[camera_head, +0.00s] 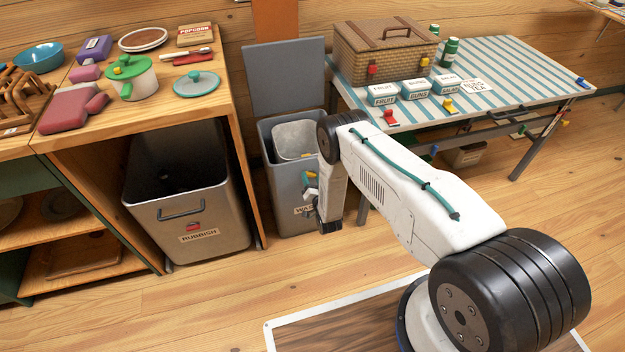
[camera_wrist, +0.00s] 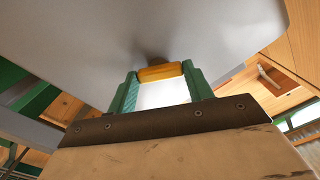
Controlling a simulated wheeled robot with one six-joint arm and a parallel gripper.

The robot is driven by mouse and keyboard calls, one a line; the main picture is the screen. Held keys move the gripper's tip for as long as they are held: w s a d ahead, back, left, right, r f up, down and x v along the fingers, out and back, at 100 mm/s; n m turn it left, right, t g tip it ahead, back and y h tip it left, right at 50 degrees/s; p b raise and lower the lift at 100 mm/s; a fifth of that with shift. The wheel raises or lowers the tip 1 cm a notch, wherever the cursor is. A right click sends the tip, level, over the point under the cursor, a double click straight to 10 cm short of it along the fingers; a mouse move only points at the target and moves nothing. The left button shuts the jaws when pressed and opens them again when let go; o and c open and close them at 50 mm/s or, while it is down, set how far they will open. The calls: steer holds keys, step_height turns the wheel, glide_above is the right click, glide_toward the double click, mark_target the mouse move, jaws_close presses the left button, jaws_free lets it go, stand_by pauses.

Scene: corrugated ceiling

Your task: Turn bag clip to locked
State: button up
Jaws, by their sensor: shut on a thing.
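A yellow-orange bar, likely the bag clip (camera_wrist: 160,71), sits against a smooth grey surface in the wrist view. My gripper (camera_wrist: 159,78) has its two green fingers on either side of the bar and is shut on it. A pale liner (camera_head: 294,139) shows in the bin's mouth. I cannot tell which way the clip is turned.
The bin's grey lid (camera_head: 284,75) stands up behind it. A rubbish bin (camera_head: 190,222) stands under the wooden counter (camera_head: 215,102) to the left. A striped table (camera_head: 515,75) with a wicker basket (camera_head: 384,50) is to the right. Wooden floor in front is open.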

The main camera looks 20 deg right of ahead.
steer(key=m, duration=0.5)
steer(key=shift+m, duration=0.3)
steer(key=m, duration=0.5)
steer(key=shift+m, duration=0.4)
steer(key=shift+d, duration=0.1)
steer(key=o, duration=1)
steer(key=shift+s, duration=0.1)
steer(key=s, duration=0.7)
steer(key=shift+s, duration=0.3)
